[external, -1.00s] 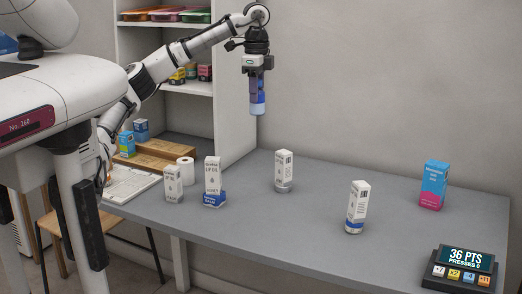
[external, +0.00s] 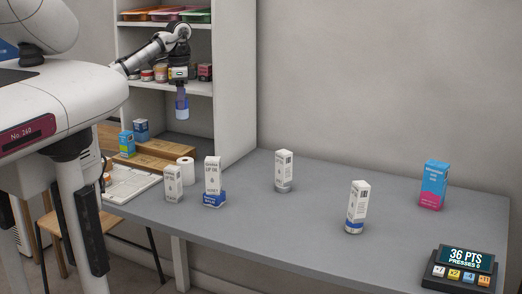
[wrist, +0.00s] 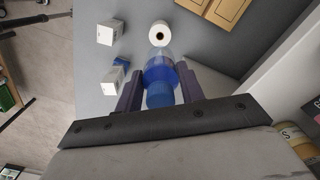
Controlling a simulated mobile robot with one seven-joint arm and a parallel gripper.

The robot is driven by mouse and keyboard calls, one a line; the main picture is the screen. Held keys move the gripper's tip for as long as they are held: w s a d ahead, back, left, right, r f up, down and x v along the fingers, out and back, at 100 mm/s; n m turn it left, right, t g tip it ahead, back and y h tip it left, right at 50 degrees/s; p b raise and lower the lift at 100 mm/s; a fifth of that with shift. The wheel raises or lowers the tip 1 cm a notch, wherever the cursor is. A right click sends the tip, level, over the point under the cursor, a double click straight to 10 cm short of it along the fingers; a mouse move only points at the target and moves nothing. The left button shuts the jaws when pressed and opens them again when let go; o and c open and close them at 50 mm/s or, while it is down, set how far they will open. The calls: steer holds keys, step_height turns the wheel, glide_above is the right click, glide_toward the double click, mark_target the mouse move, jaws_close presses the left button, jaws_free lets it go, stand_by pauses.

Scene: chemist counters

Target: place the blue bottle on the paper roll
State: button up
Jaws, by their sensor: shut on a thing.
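My gripper (external: 181,97) is shut on the blue bottle (external: 182,112), which hangs upright below it, in the air in front of the shelf unit. In the wrist view the blue bottle (wrist: 160,78) sits between the two fingers, its translucent blue body pointing away from the camera. The white paper roll (external: 186,171) stands on the grey counter, lower in the external view and beside the wooden boards. In the wrist view the paper roll (wrist: 160,33) shows just beyond the bottle's far end, with its dark core visible. The bottle and roll are apart.
White boxes (external: 173,183), (external: 213,182) stand near the roll on the counter (external: 290,225). More boxes stand farther right. The shelf unit (external: 232,90) rises behind my gripper.

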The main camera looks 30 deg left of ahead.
step_height(320, 180, down, 14)
steer(key=shift+r+p, duration=0.25)
steer(key=shift+p, duration=0.3)
steer(key=shift+f, duration=0.1)
steer(key=o, duration=1)
step_height(320, 180, up, 12)
steer(key=shift+r+b, duration=0.15)
steer(key=shift+b, duration=0.35)
